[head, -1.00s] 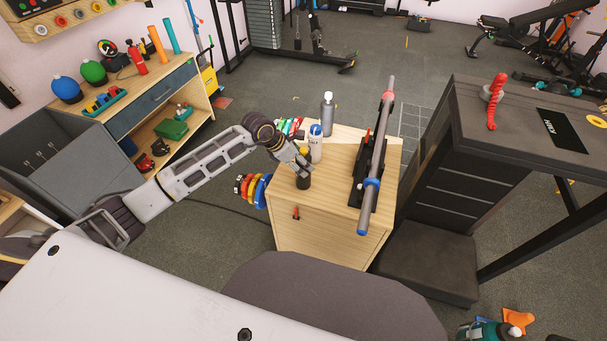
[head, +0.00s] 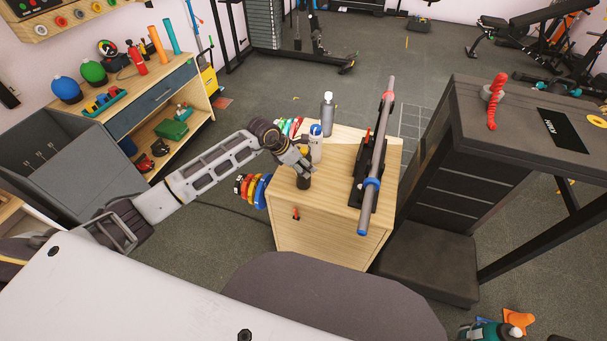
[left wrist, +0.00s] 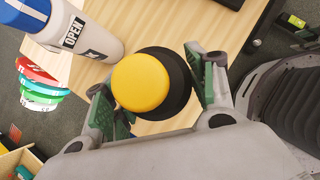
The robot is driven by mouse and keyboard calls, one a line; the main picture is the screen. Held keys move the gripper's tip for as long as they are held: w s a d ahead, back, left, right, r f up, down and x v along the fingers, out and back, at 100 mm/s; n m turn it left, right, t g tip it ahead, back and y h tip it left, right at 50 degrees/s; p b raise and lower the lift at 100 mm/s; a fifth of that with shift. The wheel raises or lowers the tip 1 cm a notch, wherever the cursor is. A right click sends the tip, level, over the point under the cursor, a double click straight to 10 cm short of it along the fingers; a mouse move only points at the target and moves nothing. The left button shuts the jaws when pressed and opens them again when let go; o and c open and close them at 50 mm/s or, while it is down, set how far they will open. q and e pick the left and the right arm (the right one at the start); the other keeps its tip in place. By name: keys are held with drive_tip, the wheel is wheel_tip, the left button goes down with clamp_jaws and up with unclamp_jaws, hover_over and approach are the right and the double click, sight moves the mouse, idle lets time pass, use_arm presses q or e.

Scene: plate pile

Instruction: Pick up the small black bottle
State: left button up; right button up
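The small black bottle (head: 304,183) stands upright on the near left part of the wooden cabinet top (head: 335,185). Its yellow cap (left wrist: 140,82) and dark shoulder show in the left wrist view. My left gripper (head: 300,164) is down over the bottle, with one finger on each side of it. In the left wrist view my left gripper (left wrist: 150,85) looks open around the bottle, with a small gap by the left finger. The right finger is close to the bottle; contact there is not clear. My right gripper is not in view.
A white bottle with a blue cap (head: 316,143) stands just behind, and a grey bottle (head: 327,113) farther back. A bar on a black stand (head: 373,170) lies to the right. Coloured discs hang on the cabinet's left side (head: 253,190). A dark bench (head: 430,255) stands right of the cabinet.

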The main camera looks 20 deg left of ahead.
sight(304, 150)
use_arm(q)
drive_tip(key=c, duration=1)
clamp_jaws()
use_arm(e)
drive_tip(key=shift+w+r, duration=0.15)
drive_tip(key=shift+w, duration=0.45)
use_arm(q)
drive_tip(key=shift+r, duration=0.15)
wheel_tip(304, 150, up, 8)
drive_tip(key=shift+r+p, duration=0.25)
drive_tip(key=shift+p, duration=0.05)
drive_tip(key=shift+r, duration=0.65)
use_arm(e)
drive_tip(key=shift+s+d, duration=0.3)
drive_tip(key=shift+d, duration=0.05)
